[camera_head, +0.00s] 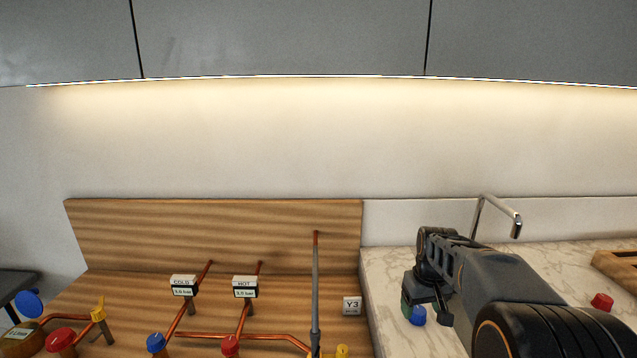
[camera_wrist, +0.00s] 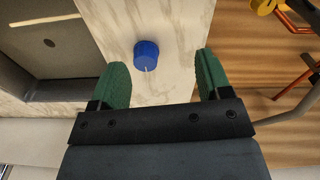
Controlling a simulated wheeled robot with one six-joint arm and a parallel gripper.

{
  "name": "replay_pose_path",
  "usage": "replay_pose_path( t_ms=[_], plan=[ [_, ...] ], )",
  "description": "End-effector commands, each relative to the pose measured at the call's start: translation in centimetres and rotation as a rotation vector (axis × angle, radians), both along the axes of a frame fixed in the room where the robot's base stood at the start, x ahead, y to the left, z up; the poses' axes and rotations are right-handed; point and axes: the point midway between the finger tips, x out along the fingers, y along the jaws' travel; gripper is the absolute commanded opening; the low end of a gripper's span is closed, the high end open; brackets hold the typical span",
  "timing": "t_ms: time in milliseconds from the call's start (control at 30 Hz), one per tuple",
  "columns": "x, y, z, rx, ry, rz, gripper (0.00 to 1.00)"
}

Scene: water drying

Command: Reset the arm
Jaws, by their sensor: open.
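My gripper (camera_wrist: 156,85) is open in the wrist view, with its two green fingers apart and nothing between their tips. In the head view my gripper (camera_head: 425,308) hangs over the marble counter at the right, pointing down. A blue knob (camera_wrist: 146,55) with a white mark lies on the counter beyond the fingertips in the wrist view, apart from them. The blue knob also shows in the head view (camera_head: 418,316), just beside the gripper and partly covered by it.
A wooden panel with copper pipes, COLD (camera_head: 183,286) and HOT (camera_head: 244,287) gauges, and red, blue and yellow valves fills the left. A sink (camera_wrist: 50,45) lies beside the counter. A faucet (camera_head: 497,211), a red knob (camera_head: 602,301) and a wooden tray (camera_head: 620,262) are at right.

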Motion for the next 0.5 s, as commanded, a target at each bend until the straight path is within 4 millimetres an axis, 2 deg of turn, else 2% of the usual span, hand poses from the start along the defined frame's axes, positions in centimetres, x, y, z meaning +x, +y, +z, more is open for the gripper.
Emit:
replay_pose_path(
  t_ms=[33, 200, 333, 500],
  plan=[
    [-2.4, 1.3, 0.3, 0.000, -0.024, -0.047, 0.71],
    [-9.7, 4.5, -0.1, 0.012, -0.107, -0.167, 0.71],
    [-13.9, 6.1, -0.5, 0.021, -0.162, -0.181, 0.71],
    [-17.0, 7.3, -0.3, 0.028, -0.216, -0.143, 0.71]
  ],
)
